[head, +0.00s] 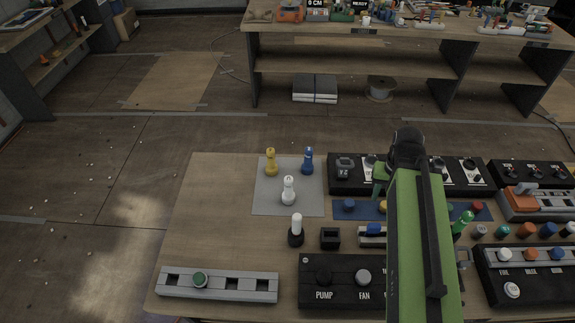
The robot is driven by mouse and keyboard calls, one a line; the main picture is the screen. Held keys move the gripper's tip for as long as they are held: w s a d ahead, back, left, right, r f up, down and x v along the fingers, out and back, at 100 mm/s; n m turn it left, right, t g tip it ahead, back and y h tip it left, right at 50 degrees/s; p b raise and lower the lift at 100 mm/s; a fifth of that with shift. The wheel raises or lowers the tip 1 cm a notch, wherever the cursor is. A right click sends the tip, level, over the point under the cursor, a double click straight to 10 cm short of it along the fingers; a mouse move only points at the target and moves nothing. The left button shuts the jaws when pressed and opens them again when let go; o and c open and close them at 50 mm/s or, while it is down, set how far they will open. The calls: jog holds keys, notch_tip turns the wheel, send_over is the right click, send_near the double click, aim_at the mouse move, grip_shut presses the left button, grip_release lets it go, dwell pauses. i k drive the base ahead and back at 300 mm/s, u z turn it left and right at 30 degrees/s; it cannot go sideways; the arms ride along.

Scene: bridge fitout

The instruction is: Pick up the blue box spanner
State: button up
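The blue upright piece (308,161), which I take for the blue box spanner, stands on a grey mat (263,203) left of my arm. A yellow piece (271,162) of similar shape stands to its left, and a white one (288,191) stands nearer, below and between them. My green arm reaches forward over the panels on the right. Its dark end, my gripper (406,146), is right of the blue piece and clearly apart from it. The fingers cannot be made out, so I cannot tell whether they are open or shut.
Black knob panels (350,185) and a black PUMP/FAN panel (343,298) lie around my arm. A white-topped black piece (296,229) and a small black block (330,238) stand below the mat. A grey strip (240,287) lies front left. The left tabletop (205,228) is clear.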

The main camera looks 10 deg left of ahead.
aim_at(307, 168)
jog(key=u, duration=5.05)
jog(key=i, duration=0.1)
jog(key=z, duration=3.05)
jog(key=k, duration=0.95)
jog(key=z, duration=5.5)
jog(key=k, duration=1)
jog(key=z, duration=5.8)
